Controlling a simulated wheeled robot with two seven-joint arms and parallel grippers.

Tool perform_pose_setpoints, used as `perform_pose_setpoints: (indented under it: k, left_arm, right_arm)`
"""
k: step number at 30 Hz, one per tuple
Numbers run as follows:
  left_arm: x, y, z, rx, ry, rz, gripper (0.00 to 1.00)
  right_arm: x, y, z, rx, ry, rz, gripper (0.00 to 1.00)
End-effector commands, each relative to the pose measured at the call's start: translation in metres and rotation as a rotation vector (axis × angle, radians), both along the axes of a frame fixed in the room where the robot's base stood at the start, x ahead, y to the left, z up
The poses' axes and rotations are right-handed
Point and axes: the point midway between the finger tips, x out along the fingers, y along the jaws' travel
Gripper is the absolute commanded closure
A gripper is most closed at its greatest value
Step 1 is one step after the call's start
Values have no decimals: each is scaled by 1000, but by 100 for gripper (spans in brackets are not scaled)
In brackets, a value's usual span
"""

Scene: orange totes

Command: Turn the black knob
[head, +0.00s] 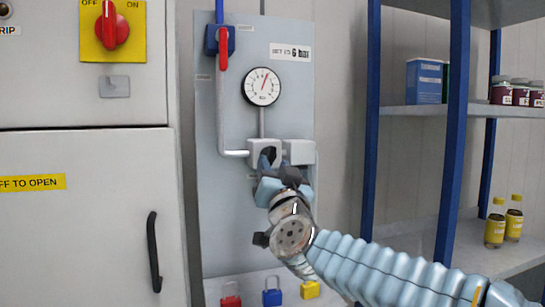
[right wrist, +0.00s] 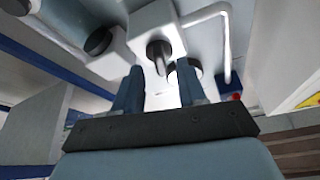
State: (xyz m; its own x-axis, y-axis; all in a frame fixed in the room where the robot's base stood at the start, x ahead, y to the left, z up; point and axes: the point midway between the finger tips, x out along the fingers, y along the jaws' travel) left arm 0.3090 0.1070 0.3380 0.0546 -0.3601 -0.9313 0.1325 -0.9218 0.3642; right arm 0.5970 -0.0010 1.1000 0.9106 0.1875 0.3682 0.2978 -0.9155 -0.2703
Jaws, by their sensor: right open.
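The black knob (right wrist: 158,50) sticks out of a white block (right wrist: 150,25) in the right wrist view. In the head view the block (head: 256,146) is on a grey wall panel (head: 222,200) below a round gauge, and my gripper mostly hides the knob. My right gripper (head: 282,164) is open and empty in front of the panel. In the right wrist view its two fingers (right wrist: 159,85) point toward the knob, one on each side of its line. I cannot tell whether they touch it. My left gripper is not in view.
A pressure gauge (head: 262,87) and a red valve handle (head: 223,50) are higher on the panel. A second white block (head: 299,152) is just right. A cabinet (head: 90,230) stands left, blue-framed shelving (head: 455,120) right. Coloured padlocks (head: 272,298) are below.

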Motion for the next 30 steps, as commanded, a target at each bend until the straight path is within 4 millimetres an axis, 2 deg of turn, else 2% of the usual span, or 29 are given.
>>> perform_pose_setpoints:
  k: [3, 6, 15, 23, 30]
  left_arm:
    - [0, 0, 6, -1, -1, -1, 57]
    - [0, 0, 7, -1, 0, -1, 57]
    - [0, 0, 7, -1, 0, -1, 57]
    - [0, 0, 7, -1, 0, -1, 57]
    - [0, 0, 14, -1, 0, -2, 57]
  right_arm:
    - [14, 2, 7, 0, 0, -1, 60]
    - [19, 4, 8, 0, 0, -1, 60]
    - [21, 4, 8, 0, 0, 0, 60]
    - [21, 4, 8, 0, 0, 0, 99]
    - [21, 5, 11, 49, 16, 0, 100]
